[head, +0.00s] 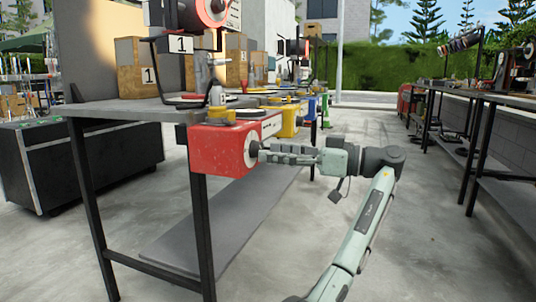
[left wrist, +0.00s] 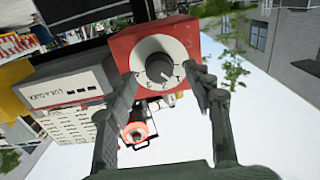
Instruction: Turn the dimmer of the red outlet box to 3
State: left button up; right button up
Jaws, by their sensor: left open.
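The red outlet box (head: 212,150) is at the near end of the workbench, with its dimmer side facing right in the head view. In the left wrist view the red box (left wrist: 122,44) shows a grey dimmer knob (left wrist: 160,68) on a round white dial. The dial marks are too small to read surely, so I cannot tell the setting. My left gripper (head: 262,152) comes in level at the dimmer. In the left wrist view its open fingers (left wrist: 160,76) stand on either side of the knob; contact is unclear. My right gripper is not in view.
The workbench (head: 125,108) carries wooden boxes (head: 130,65) and red-and-black gear (head: 205,14). A yellow box (head: 289,121) and a blue one (head: 312,108) sit farther along its edge. Another table (head: 500,97) stands at right. The floor between is clear.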

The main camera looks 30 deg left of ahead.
pick_arm(q)
jog(key=shift+x, duration=1.25)
jog(key=shift+w, duration=0.1)
jog(key=c, duration=1.2)
